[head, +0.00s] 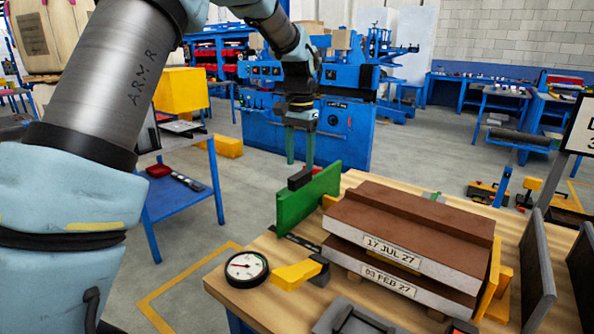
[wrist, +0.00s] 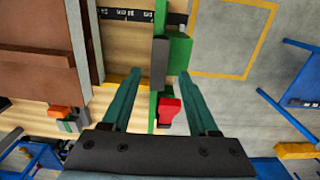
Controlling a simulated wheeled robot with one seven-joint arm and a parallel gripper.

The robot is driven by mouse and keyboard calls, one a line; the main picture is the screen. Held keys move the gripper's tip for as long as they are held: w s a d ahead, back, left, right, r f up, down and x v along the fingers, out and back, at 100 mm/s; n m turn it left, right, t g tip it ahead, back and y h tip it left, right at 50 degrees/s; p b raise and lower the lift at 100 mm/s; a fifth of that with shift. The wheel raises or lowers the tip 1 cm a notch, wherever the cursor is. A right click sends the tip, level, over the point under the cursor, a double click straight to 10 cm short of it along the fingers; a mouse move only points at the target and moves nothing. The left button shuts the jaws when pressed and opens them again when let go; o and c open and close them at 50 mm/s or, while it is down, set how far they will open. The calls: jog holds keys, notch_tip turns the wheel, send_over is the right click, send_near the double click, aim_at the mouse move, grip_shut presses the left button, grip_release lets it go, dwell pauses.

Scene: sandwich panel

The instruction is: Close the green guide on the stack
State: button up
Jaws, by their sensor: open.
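The green guide (head: 308,200) stands upright near the left edge of the wooden bench, with a black block (head: 299,179) at its top. The stack (head: 400,230) of brown-topped grey panels, labelled 17 JUL 27 and 03 FEB 27, lies to its right, with a gap between them. My gripper (head: 300,163) is open and empty, pointing down just above the guide's black block. In the wrist view, the guide (wrist: 179,53) shows between and beyond my teal fingers (wrist: 160,74), and the stack (wrist: 35,50) is at left. A red piece (wrist: 169,110) also shows between the fingers.
A dial gauge (head: 246,266) and a yellow clamp-like part (head: 295,274) sit at the bench's front left. Yellow stops and a dark upright plate (head: 537,270) stand right of the stack. A scale strip (wrist: 140,17) lies in the gap.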

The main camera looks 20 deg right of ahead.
aim_at(301, 175)
jog(key=shift+s+f+p, duration=0.1)
jog(key=shift+f+p, duration=0.2)
jog(key=shift+f, duration=1.95)
grip_shut()
